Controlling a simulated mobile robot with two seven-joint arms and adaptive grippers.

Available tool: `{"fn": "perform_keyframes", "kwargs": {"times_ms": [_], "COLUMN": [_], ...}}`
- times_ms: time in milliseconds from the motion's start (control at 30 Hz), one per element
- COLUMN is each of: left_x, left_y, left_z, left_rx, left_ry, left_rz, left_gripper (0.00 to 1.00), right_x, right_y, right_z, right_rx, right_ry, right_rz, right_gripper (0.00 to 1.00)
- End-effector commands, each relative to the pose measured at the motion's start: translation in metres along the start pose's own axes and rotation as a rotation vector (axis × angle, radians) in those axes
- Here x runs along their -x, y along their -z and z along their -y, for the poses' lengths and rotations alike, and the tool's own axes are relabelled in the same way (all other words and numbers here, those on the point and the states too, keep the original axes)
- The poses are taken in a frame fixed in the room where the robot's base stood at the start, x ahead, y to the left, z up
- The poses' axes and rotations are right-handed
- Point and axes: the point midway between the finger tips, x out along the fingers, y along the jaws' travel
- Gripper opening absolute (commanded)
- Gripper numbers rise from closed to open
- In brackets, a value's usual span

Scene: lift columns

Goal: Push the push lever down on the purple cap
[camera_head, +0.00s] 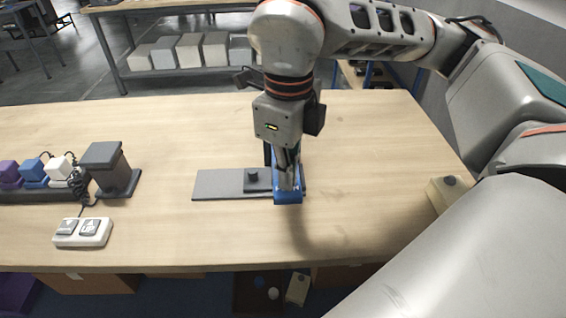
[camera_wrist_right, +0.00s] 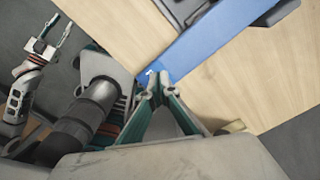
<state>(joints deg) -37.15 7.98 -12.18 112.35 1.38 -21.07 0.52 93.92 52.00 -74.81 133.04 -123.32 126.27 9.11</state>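A purple cap-like piece (camera_head: 8,172) stands at the far left of the table in the head view, partly cut off by the frame. A blue bar (camera_head: 288,197) sits at the right end of a flat grey plate (camera_head: 217,184); it also shows as a long blue strip in the right wrist view (camera_wrist_right: 215,40). My right gripper (camera_head: 287,184) points down over the blue bar. In the wrist view its fingertips (camera_wrist_right: 157,75) are close together at the bar's edge; contact is unclear. My left gripper (camera_wrist_right: 52,42) shows small in the wrist view, with its fingers apart. I cannot clearly identify a push lever.
A dark block (camera_head: 105,165) and blue and white cap-like pieces (camera_head: 58,168) stand at the left. A white two-switch box (camera_head: 83,232) lies in front. A cream box with a button (camera_head: 447,192) is at the right. The table's middle-left is clear.

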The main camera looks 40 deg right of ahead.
Motion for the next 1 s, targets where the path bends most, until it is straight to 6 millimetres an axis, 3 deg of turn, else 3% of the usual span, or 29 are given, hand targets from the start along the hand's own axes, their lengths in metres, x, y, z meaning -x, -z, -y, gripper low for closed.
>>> {"fn": "perform_keyframes", "kwargs": {"times_ms": [333,1000], "left_x": [-0.0021,-0.0015], "left_y": [-0.0073,-0.0051], "left_z": [-0.0016,-0.0011], "left_rx": [0.001,0.001], "left_ry": [-0.002,-0.001], "left_rz": [0.007,0.005], "left_gripper": [0.32,0.32], "right_x": [-0.0085,-0.0063], "right_y": [-0.0006,-0.0004], "right_z": [0.0007,0.0005], "right_rx": [-0.001,0.0], "right_ry": [0.001,0.001], "right_rz": [0.0,0.001], "right_gripper": [0.0,0.0]}}
